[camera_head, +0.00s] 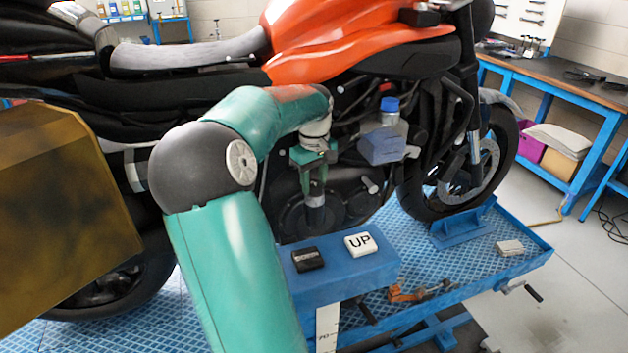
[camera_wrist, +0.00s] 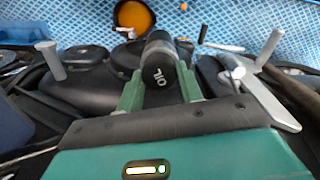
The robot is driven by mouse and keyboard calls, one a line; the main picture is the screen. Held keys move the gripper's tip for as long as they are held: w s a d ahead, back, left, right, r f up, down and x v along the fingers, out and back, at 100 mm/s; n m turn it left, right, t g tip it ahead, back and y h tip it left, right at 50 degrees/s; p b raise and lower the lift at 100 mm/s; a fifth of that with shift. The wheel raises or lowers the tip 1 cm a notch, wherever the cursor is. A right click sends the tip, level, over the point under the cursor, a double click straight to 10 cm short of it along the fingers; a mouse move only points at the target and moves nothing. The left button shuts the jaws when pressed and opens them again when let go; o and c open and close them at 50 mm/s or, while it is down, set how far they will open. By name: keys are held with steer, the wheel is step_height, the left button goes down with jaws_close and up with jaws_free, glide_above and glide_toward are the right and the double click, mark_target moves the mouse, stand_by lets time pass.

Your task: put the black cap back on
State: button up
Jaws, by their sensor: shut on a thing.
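My gripper (camera_head: 315,186) points down beside the motorcycle's engine (camera_head: 350,195). In the wrist view my gripper (camera_wrist: 160,88) has its two green fingers shut on the black cap (camera_wrist: 157,72), a dark cylinder whose end facing the camera reads "OIL". In the head view the black cap (camera_head: 315,217) shows below the fingers, against the dark engine casing. I cannot tell whether it touches the engine. The opening the cap belongs on cannot be made out.
A round dark-rimmed thing with amber inside (camera_wrist: 133,15) lies beyond the cap. A blue box (camera_head: 345,277) with an "UP" button stands below. Pegs (camera_wrist: 50,60) (camera_wrist: 269,47) flank the gripper.

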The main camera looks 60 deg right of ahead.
mark_target(314, 184)
steer(key=shift+f, duration=0.1)
stand_by(0.4)
steer(key=o, duration=1.5)
steer(key=shift+r, duration=3.5)
